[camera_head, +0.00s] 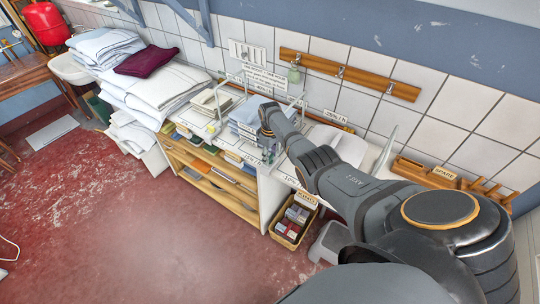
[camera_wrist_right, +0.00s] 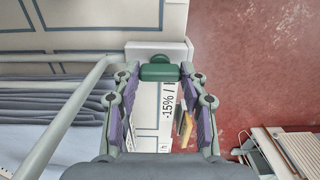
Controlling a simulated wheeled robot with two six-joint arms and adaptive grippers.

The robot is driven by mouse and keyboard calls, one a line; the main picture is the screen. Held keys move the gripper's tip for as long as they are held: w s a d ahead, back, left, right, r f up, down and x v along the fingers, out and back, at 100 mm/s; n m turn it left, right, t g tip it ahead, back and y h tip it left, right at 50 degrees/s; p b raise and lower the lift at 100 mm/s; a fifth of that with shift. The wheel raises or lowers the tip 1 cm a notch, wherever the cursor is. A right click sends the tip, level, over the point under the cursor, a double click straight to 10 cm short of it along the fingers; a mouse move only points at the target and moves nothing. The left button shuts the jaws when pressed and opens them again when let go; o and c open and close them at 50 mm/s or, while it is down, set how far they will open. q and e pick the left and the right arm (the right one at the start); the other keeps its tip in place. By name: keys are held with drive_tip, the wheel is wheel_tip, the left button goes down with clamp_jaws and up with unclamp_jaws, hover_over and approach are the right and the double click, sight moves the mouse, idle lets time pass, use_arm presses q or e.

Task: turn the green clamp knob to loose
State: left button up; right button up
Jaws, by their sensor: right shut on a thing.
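The green clamp knob (camera_wrist_right: 160,72) shows in the right wrist view as a dark green, rounded block in front of a pale bracket (camera_wrist_right: 160,48). My right gripper (camera_wrist_right: 160,78) has its two fingertips on either side of the knob and is shut on it. In the head view my right arm reaches in from the right to the stacked counter, and the knob cannot be made out there. Any mark that tells how far the knob is turned cannot be read. My left gripper is in neither view.
A metal rail (camera_wrist_right: 68,118) and folded grey-blue cloth (camera_wrist_right: 45,112) lie close on the left in the wrist view. In the head view, white linen stacks (camera_head: 165,85) stand left of the counter shelves (camera_head: 212,178). A box (camera_head: 293,222) stands on the floor. The red floor (camera_head: 130,220) is mostly clear.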

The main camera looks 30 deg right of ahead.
sight(270, 156)
idle(0.4)
drive_tip(key=o, duration=1.1)
drive_tip(key=shift+o, duration=0.2)
wheel_tip(270, 156, up, 12)
